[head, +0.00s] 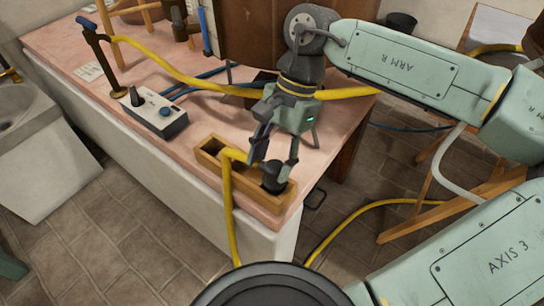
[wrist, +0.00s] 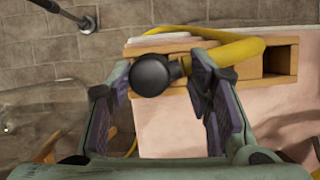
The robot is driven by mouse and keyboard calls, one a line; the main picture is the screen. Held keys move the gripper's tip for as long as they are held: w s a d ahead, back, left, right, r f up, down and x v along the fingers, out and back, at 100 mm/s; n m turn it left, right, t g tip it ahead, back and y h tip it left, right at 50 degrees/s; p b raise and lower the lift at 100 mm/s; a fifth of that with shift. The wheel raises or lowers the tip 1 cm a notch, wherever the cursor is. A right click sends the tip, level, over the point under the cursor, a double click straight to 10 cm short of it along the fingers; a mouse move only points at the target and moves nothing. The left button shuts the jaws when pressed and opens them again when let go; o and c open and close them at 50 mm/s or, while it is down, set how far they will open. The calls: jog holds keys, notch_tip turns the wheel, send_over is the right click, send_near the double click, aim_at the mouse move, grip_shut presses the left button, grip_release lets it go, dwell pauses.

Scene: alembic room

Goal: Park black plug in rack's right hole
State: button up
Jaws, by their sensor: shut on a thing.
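My gripper (head: 273,160) has its fingers around the black plug (head: 272,180), at the right end of the wooden rack (head: 211,166). In the wrist view the plug's round black end (wrist: 150,75) shows between the fingers (wrist: 162,88), nearer the left finger. A yellow hose (head: 229,205) leaves the plug, bends over the rack and hangs down over the table's front edge. The rack's left hole (head: 213,147) is open and empty. The right hole is hidden by the plug and fingers; I cannot tell whether the plug is inside it or above it.
Another yellow hose (head: 190,80) and blue hoses (head: 205,74) cross the pink table (head: 80,48) behind. A sink (head: 20,110) is at the left. The rack sits at the table's front edge.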

jog(key=shift+f+b, duration=0.75)
jog(key=shift+b, duration=0.2)
dwell(2.0)
jog(key=o, duration=1.3)
jog(key=shift+r, duration=0.15)
jog(key=shift+r+p, duration=2.2)
jog(key=shift+r, duration=1.2)
